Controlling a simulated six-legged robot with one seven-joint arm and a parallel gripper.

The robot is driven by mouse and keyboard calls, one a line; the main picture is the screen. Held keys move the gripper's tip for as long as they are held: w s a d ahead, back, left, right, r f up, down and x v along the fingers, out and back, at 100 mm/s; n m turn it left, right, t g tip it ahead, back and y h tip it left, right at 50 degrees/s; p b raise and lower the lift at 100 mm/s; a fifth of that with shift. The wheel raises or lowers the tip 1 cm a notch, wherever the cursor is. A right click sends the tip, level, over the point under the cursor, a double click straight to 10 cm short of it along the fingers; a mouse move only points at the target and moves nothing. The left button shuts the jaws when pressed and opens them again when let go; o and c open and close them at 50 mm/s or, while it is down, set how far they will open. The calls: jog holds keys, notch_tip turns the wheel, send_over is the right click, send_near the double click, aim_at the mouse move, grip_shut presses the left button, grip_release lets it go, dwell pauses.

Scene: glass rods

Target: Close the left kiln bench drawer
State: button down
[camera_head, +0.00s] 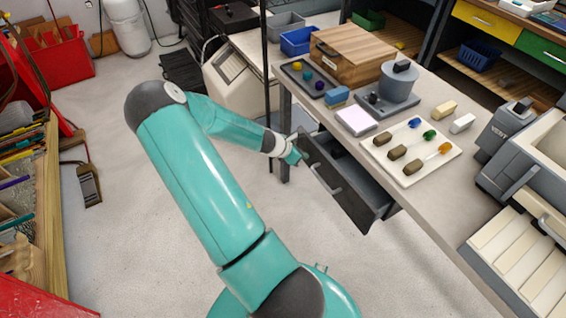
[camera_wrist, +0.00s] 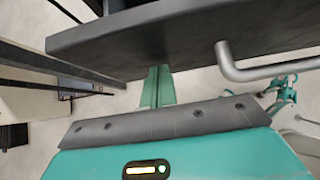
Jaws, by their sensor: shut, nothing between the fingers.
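The left kiln bench drawer (camera_head: 340,184) is a dark grey drawer pulled out from under the bench top, with a bar handle on its front. In the wrist view the drawer front (camera_wrist: 190,35) spans the top, and its grey handle (camera_wrist: 265,68) is at the right. My gripper (camera_head: 296,156) is at the left end of the drawer front in the head view. In the wrist view my gripper's fingers (camera_wrist: 157,88) are shut and empty, their tips at the drawer front's lower edge, left of the handle. I cannot tell whether they touch it.
The bench top (camera_head: 440,190) holds a wooden box (camera_head: 352,55), a grey pot (camera_head: 399,82) and a white board (camera_head: 411,152) with coloured glass pieces. A bench leg (camera_head: 283,135) stands close to my gripper.

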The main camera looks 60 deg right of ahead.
jog(key=s+d, duration=0.1)
jog(key=d, duration=0.1)
jog(key=s+d, duration=0.1)
jog(key=d, duration=0.1)
jog(key=s+d, duration=0.1)
jog(key=d, duration=0.1)
jog(key=shift+s+d, duration=0.1)
jog(key=shift+s, duration=0.25)
jog(key=shift+s+d, duration=0.2)
jog(key=shift+d, duration=0.1)
jog(key=shift+s+d+r, duration=0.1)
jog(key=shift+s+r, duration=0.05)
jog(key=shift+s, duration=0.05)
jog(key=shift+w, duration=0.25)
jog(key=w+a, duration=0.2)
jog(key=a, duration=0.2)
jog(key=shift+w+a+r, duration=0.15)
jog(key=shift+w+a, duration=0.05)
jog(key=shift+w, duration=0.2)
jog(key=v, duration=0.9)
jog(key=shift+w+a+r, duration=0.1)
